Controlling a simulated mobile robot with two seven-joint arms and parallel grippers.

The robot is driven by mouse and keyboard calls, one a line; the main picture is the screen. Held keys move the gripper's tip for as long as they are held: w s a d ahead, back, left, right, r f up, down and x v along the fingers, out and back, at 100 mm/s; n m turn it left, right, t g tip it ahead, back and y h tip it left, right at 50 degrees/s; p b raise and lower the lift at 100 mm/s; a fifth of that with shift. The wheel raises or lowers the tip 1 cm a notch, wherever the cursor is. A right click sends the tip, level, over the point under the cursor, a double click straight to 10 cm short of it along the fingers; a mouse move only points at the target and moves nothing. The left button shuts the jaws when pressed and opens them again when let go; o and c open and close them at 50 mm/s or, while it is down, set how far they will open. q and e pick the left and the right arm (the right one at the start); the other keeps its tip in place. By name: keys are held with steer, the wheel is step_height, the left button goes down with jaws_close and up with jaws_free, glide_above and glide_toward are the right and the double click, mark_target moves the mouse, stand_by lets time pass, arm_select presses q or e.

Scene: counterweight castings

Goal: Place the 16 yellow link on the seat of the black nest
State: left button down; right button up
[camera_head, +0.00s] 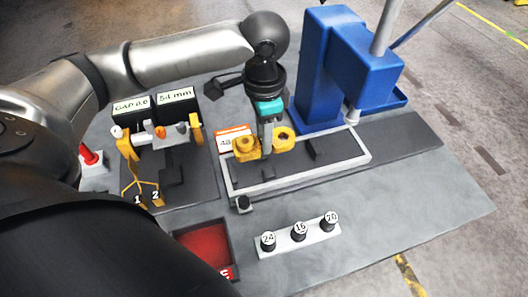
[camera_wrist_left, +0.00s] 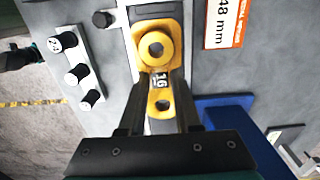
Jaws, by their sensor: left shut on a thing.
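My left gripper (camera_head: 267,150) is shut on the yellow link (camera_head: 284,138), gripping its middle between the two ring-shaped ends. In the left wrist view the link (camera_wrist_left: 155,48) shows the label 16 between the fingers (camera_wrist_left: 160,85). The link hangs above a white-framed tray (camera_head: 300,179) with a dark floor. Dark blocks stand in the tray, one (camera_head: 318,150) right of the link; I cannot tell for certain which part is the black nest or its seat. The link appears apart from the tray floor. My right gripper does not show.
A blue machine (camera_head: 318,70) stands behind the tray. An orange-edged card (camera_head: 230,137) is at the tray's back left. A white strip with black numbered knobs (camera_head: 300,232) and a red bin (camera_head: 203,248) lie in front. A gauge stand (camera_head: 160,138) is at left.

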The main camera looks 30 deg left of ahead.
arm_select(q)
step_height(320, 180, down, 6)
steer(key=shift+r+b, duration=0.2)
steer(key=shift+b, duration=0.45)
steer(key=shift+f, duration=0.1)
steer(key=shift+f, duration=0.2)
